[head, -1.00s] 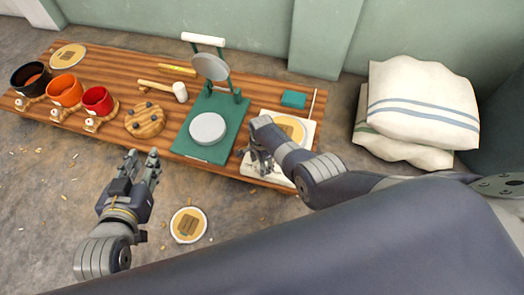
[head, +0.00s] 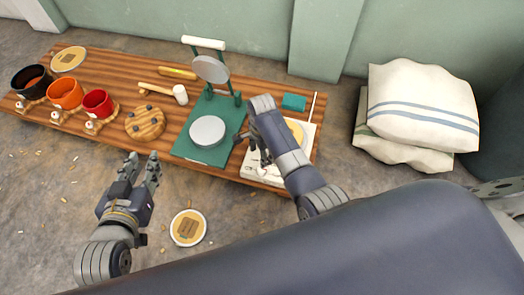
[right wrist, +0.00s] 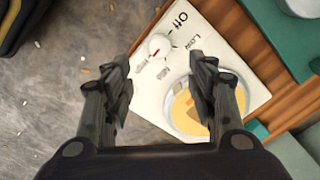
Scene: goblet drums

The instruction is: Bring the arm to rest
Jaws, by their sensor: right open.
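My right gripper (right wrist: 163,66) is open and empty in the right wrist view, with its two fingers apart above a white panel (right wrist: 150,92). A dial (right wrist: 158,47) on the panel shows between the fingers; the words Off and Low are readable beside it. In the head view my right arm hides part of this panel (head: 262,172). My left gripper (head: 143,165) is open and empty, with its fingers apart, in front of the bench's near edge.
The wooden bench (head: 108,60) carries a green press (head: 198,152), a mallet (head: 180,94) and black, orange and red pots (head: 97,101). A round plate (head: 188,228) lies on the floor near my left arm. White sacks (head: 422,110) are stacked at the right.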

